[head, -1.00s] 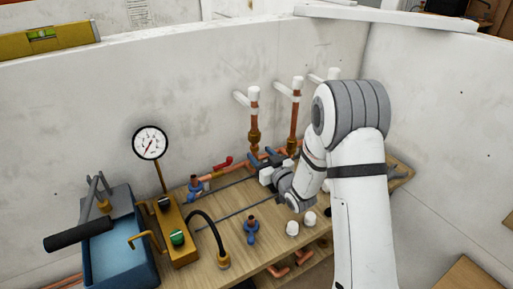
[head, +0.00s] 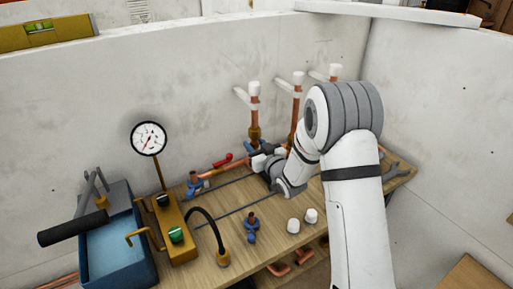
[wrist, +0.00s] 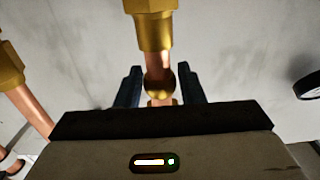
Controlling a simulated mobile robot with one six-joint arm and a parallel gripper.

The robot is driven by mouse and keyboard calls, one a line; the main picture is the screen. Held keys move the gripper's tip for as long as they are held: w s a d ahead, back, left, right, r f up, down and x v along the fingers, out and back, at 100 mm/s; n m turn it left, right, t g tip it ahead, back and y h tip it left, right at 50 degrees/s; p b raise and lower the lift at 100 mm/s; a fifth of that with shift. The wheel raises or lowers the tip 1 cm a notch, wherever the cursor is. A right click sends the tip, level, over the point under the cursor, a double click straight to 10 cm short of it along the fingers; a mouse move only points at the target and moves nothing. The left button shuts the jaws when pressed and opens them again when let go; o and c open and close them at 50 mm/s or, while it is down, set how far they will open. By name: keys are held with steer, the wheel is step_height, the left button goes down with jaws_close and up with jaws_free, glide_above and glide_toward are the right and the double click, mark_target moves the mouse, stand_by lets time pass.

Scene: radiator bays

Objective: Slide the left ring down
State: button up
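The left copper pipe (head: 254,106) stands upright in the head view, with a brass nut (head: 254,132) low on it. My gripper (head: 260,152) is at the foot of this pipe and partly hidden by its own wrist. In the wrist view its two dark blue fingers (wrist: 160,86) stand apart, one on each side of the copper pipe (wrist: 157,65). A small rounded brass ring (wrist: 158,88) on that pipe lies between the fingers, with gaps visible at both sides. The larger brass nut (wrist: 155,32) is above it in the picture.
The middle pipe (head: 296,107) and a third pipe stand to the right. A red-handled valve (head: 223,160) is left of my gripper. A blue fitting (head: 252,228) and two white caps (head: 293,226) stand in front. The gauge (head: 149,138) stands farther left.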

steer(key=c, duration=0.4)
steer(key=shift+f+b, duration=1.35)
steer(key=shift+b, duration=0.05)
steer(key=shift+c, duration=0.2)
steer(key=o, duration=0.9)
steer(key=shift+r, duration=0.1)
steer(key=b+v, duration=0.3)
steer(key=v, duration=0.4)
